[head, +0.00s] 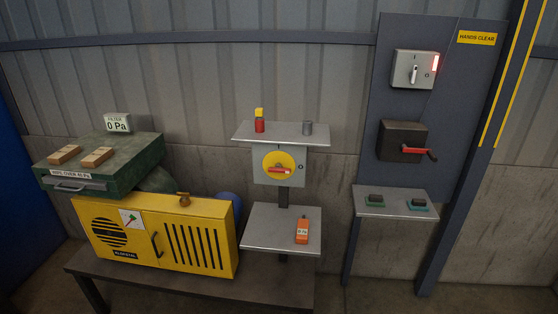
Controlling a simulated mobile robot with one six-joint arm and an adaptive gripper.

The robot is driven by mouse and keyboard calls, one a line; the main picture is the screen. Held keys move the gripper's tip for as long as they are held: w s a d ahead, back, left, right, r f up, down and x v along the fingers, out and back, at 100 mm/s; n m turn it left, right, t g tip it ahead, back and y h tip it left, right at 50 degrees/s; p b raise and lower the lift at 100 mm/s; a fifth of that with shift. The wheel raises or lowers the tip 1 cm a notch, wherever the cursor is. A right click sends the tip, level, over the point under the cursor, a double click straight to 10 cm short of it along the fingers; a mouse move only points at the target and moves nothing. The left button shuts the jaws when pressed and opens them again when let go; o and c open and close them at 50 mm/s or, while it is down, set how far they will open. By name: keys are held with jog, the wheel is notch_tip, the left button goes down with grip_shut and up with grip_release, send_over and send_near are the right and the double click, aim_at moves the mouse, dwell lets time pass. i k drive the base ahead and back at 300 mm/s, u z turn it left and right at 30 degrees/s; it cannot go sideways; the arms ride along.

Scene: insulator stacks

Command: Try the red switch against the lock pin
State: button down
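A red switch handle (279,170) lies roughly level across a round yellow plate (279,153) on a grey box, mid-picture in the head view. A small dark spot shows at the handle's right end; I cannot tell whether it is the lock pin. No other pin can be made out at this size. My gripper is not in view.
A shelf (283,139) above the switch holds a red-and-yellow item (259,121) and a grey cylinder (307,128). A lower shelf (262,225) bears an orange meter (302,231). A yellow cabinet (207,215) stands left; a "HANDS CLEAR" sign (477,38) is upper right.

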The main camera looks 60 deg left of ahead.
aim_at(278, 169)
jog(key=u, duration=0.05)
jog(key=k, duration=1.15)
jog(key=u, duration=1.75)
jog(key=i, duration=0.6)
jog(key=u, duration=0.1)
